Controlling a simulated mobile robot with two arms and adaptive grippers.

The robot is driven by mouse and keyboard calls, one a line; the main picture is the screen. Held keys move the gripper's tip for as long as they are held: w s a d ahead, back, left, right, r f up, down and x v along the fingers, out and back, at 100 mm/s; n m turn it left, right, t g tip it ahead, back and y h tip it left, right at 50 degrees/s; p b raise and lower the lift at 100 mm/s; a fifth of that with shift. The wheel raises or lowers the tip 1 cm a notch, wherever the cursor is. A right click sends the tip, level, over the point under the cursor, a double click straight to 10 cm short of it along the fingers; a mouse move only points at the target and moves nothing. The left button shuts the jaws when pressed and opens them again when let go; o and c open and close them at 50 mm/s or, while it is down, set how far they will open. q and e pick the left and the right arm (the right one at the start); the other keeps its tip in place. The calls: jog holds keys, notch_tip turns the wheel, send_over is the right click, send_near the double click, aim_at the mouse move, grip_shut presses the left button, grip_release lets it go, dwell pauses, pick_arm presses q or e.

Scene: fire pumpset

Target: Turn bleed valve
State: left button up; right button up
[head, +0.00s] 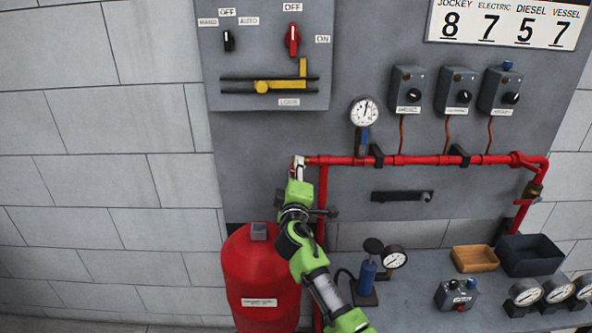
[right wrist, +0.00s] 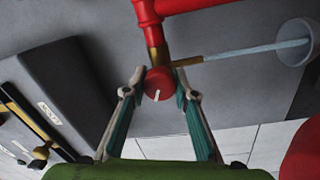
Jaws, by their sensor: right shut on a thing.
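The bleed valve's round red knob (right wrist: 157,86) with a white mark shows in the right wrist view, on a brass stem (right wrist: 155,52) below the red pipe (right wrist: 149,18). My right gripper (right wrist: 161,82) has one finger on each side of the knob and is shut on it. In the head view my right gripper (head: 299,171) is at the left end of the red pipe run (head: 400,160) and hides the knob. My left gripper is not in view.
A grey panel with levers (head: 265,60) is above left. A pressure gauge (head: 365,112) stands on the pipe. A red tank (head: 262,280) is below. A thin tube (right wrist: 245,50) leads from the valve to a pale cup (right wrist: 299,42). A bench (head: 420,290) holds gauges and trays.

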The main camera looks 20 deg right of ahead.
jog(key=shift+d+r+n+p, duration=0.1)
jog(key=shift+r+n+p, duration=0.1)
jog(key=shift+n, duration=0.6)
jog(key=shift+d+r+n+p, duration=0.1)
jog(key=shift+n+p, duration=0.05)
jog(key=shift+n, duration=0.65)
jog(key=o, duration=1.1)
jog(key=shift+w, duration=0.1)
jog(key=shift+f, duration=0.25)
jog(key=shift+a, duration=0.1)
jog(key=v, duration=1.1)
jog(key=shift+s, duration=0.5)
jog(key=shift+f, duration=0.1)
